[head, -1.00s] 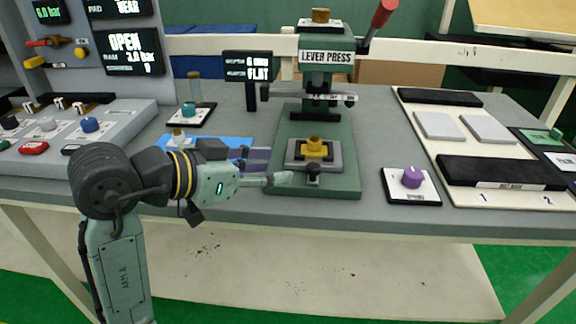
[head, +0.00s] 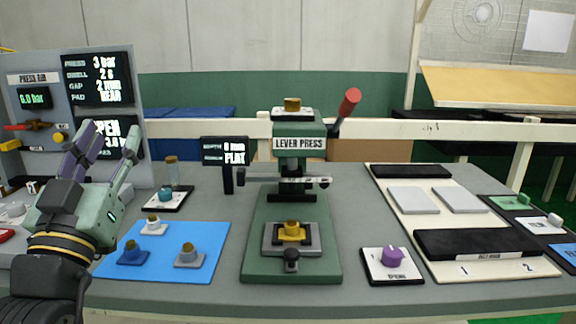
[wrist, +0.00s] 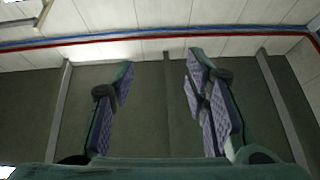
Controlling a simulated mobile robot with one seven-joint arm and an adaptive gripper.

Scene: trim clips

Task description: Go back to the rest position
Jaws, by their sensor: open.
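My gripper (head: 108,152) is raised at the left of the head view, fingers pointing up and spread apart with nothing between them. It stands in front of the left control panel and hides part of its lower screen. In the wrist view my gripper (wrist: 160,95) shows its two padded fingers wide apart, with only wall and ceiling-like panels behind them. The lever press (head: 300,145) stands at the middle of the table, apart from my gripper. A yellow part (head: 291,231) sits in the press's fixture, and the red-handled lever (head: 348,103) is up.
A blue mat (head: 215,262) with several small clips lies right of my arm. A small display (head: 225,152) stands behind it. A purple knob box (head: 392,262) and a cream board (head: 395,180) with grey pads and black bars lie on the right.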

